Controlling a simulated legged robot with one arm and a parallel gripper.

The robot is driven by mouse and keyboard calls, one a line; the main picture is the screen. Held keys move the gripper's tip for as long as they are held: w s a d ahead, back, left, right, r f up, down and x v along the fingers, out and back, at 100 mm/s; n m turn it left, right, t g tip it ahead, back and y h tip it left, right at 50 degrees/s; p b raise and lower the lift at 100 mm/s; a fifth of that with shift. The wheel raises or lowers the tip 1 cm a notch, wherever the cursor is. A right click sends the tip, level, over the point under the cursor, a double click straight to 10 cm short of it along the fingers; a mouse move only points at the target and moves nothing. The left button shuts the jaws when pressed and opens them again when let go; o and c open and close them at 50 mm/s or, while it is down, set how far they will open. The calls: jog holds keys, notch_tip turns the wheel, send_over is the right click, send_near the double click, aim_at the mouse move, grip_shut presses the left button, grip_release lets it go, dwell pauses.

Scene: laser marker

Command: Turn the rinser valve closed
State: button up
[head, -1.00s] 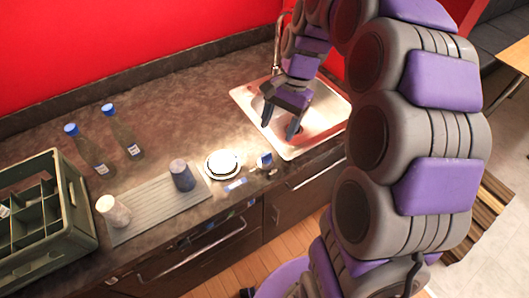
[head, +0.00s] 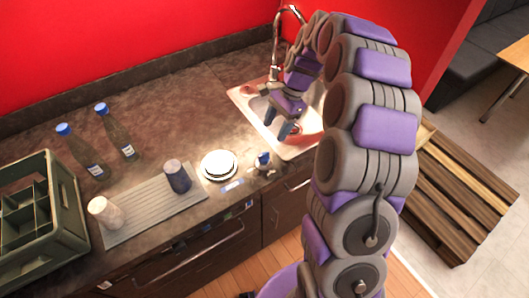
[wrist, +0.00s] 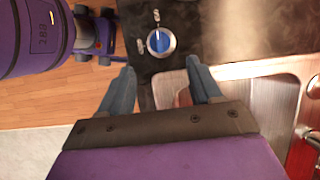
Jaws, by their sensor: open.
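The rinser valve is a small blue knob (head: 262,159) with a silver ring, on the counter's front strip between the round white rinser (head: 220,165) and the sink. In the wrist view the blue knob (wrist: 160,41) lies beyond my fingertips, near the top middle, with small light marks beside it. My gripper (head: 279,125) is open and empty, over the sink's near left part. It is apart from the knob, which sits nearer the counter's front edge. In the wrist view my gripper (wrist: 160,82) shows two spread blue-grey fingers with nothing between them touched.
The steel sink (head: 243,97) and its tall faucet (head: 275,45) are around my gripper. Left of the rinser stand a dark cup (head: 177,176) and a pale cup (head: 108,211) on a ribbed mat (head: 150,217). Two bottles (head: 119,132) and a green crate (head: 70,205) are farther left.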

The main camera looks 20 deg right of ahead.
aim_at(264, 153)
jog(key=b+x, duration=0.2)
jog(key=x, duration=0.8)
jog(key=shift+a+f, duration=0.1)
jog(key=shift+a, duration=0.05)
jog(key=shift+d, duration=0.35)
jog(key=shift+c, duration=0.3)
jog(key=shift+a, duration=0.15)
jog(key=c, duration=1)
jog(key=shift+o, duration=0.2)
